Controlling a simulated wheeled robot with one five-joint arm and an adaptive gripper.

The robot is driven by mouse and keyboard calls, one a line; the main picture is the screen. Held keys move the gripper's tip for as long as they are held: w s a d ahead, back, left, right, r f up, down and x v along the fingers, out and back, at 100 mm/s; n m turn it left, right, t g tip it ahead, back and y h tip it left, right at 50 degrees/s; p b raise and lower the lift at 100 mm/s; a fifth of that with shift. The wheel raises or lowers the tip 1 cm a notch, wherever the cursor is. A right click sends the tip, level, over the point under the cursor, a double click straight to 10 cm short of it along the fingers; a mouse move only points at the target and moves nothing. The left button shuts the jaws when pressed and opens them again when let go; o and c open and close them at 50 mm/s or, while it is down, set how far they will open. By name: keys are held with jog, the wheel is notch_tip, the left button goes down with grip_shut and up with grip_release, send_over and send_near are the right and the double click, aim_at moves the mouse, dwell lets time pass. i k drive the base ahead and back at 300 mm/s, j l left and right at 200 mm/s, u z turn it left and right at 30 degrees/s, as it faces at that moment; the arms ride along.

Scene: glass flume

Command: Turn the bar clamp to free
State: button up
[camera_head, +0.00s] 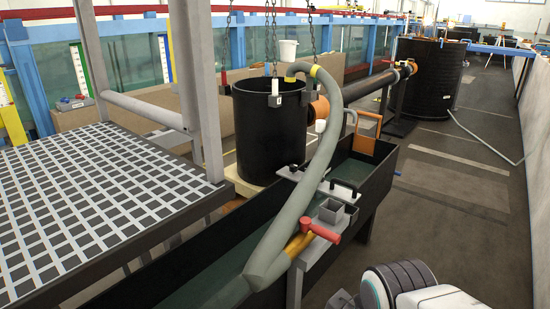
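A clamp-like fitting with a red handle (323,230) sits at the near right rim of the long dark trough, and I take it to be the bar clamp. Its red handle points to the lower right. A yellow piece (300,243) is beside it, against the thick grey-green hose (312,170). A grey square block (328,214) stands just behind the handle. I cannot tell how tightly the clamp grips. White and dark grey parts of my own body show at the bottom right, apart from the clamp. No gripper fingers show.
The dark trough (368,192) holds greenish water. A black tank (270,135) hangs by chains behind it. A gridded platform (90,200) fills the left. A large black drum (430,75) stands far back. The floor on the right (460,210) is mostly clear, beside a pale wall.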

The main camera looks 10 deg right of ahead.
aim_at(293, 167)
jog(key=i+l+u, duration=0.45)
jog(key=l, duration=0.45)
jog(key=i+l+u, duration=0.4)
jog(key=l, duration=0.6)
jog(key=i+l+u, duration=0.1)
jog(key=l+u, duration=0.35)
jog(key=l, duration=0.6)
jog(key=l+u, duration=0.45)
jog(key=l, duration=0.65)
